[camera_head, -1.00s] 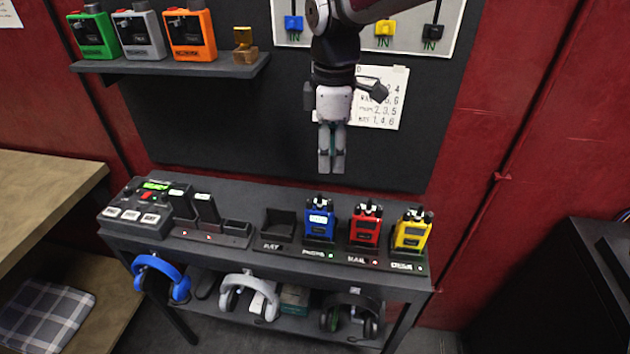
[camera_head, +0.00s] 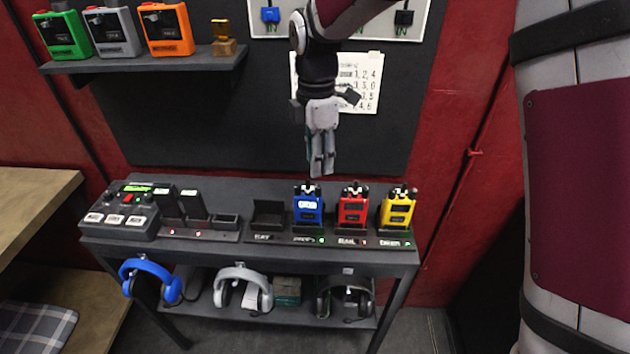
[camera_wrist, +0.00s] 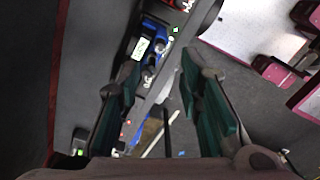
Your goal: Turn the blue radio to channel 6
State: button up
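The blue radio (camera_head: 308,207) stands in its dock on the dark table, left of the red radio (camera_head: 352,207) and the yellow radio (camera_head: 398,208). Two knobs show on its top, and a small lit screen on its front is too small to read. My gripper (camera_head: 322,172) points down just above and slightly right of the blue radio, apart from it. In the wrist view my gripper (camera_wrist: 163,105) has its green-padded fingers spread with nothing between them. The blue radio (camera_wrist: 147,48) shows there beyond the fingers, at upper left, its screen lit.
A button console (camera_head: 122,212) and a charging dock (camera_head: 192,230) sit on the table's left. Headphones (camera_head: 243,290) hang below its front edge. A shelf (camera_head: 150,62) with several coloured devices is on the wall. A paper chart (camera_head: 350,95) hangs behind my arm.

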aim_at(317, 187)
notch_tip(317, 187, down, 7)
jog(key=shift+r+p, duration=0.1)
jog(key=shift+p, duration=0.4)
grip_shut()
